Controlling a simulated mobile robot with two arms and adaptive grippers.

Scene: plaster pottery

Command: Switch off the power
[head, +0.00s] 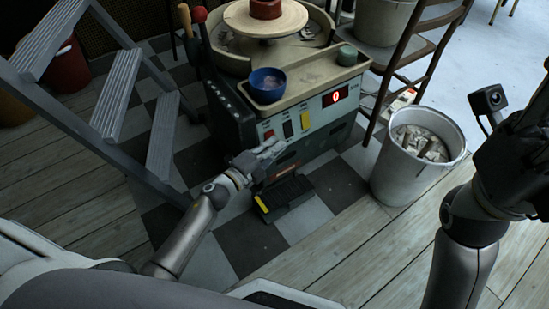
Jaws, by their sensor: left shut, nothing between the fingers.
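A pottery wheel (320,134) stands on the checkered floor, with a control panel on its front. The panel has a red display (335,96) that is lit and reads 0. Left of the display are a yellow part (305,120), a dark switch-like part (288,129) and a small red part (269,134). I cannot tell which is the power switch, nor its position. My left gripper (277,148) is shut and empty, just in front of and below the panel's left part; contact is unclear. My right gripper (525,150) is dark and partly cut off at the right edge.
A blue bowl (268,85) sits on the wheel's tray edge. A black pedal (284,196) lies on the floor below. A bucket of scraps (390,177) and a wooden chair (425,42) stand right. A grey stepladder (118,95) stands left.

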